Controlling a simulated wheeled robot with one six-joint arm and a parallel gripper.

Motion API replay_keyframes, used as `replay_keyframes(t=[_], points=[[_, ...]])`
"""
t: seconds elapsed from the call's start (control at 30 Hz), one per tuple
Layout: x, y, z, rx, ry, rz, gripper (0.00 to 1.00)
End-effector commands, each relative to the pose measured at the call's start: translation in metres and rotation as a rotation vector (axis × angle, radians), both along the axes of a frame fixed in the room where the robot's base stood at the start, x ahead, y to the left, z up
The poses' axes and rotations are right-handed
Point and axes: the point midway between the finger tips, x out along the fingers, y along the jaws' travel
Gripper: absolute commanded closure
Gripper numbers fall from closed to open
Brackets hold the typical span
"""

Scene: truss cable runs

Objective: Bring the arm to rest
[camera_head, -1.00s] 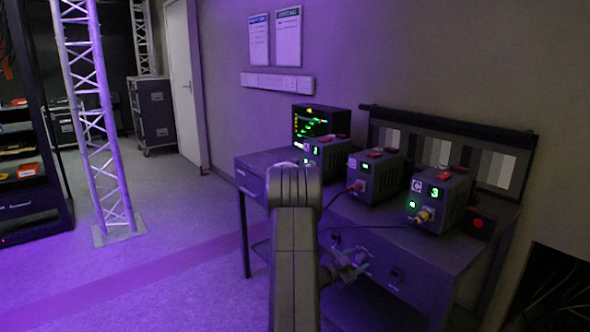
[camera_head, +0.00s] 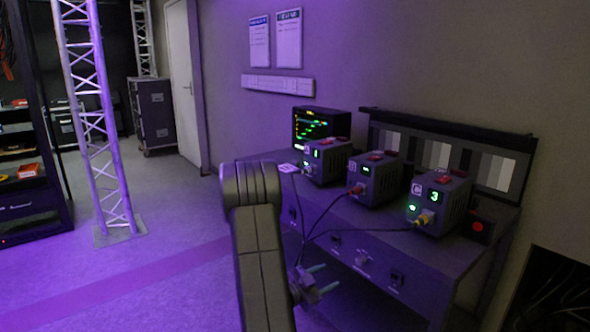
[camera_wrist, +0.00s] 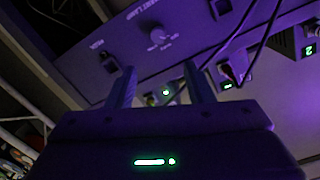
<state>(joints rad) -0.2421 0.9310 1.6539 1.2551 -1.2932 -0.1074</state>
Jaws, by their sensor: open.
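My gripper (camera_head: 318,281) hangs low in front of the grey workbench, beside my arm's raised elbow, in the head view. Its fingers (camera_wrist: 160,86) are apart and nothing shows between them in the wrist view. The bench front (camera_head: 343,248), with a knob and sockets, lies beyond the fingers. My forearm hides part of the bench's left end and its leg.
A monitor (camera_head: 321,124) is behind. A truss tower (camera_head: 90,110) stands left; the floor (camera_head: 165,245) between is clear.

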Motion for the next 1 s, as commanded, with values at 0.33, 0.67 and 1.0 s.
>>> replay_keyframes(t=[0.33,0.67,1.0], points=[[0.041,-0.058,-0.006,0.001,-0.002,-0.008,0.53],[0.081,-0.111,-0.01,0.0,-0.004,-0.008,0.53],[0.077,-0.107,-0.013,0.193,-0.248,-0.004,0.53]])
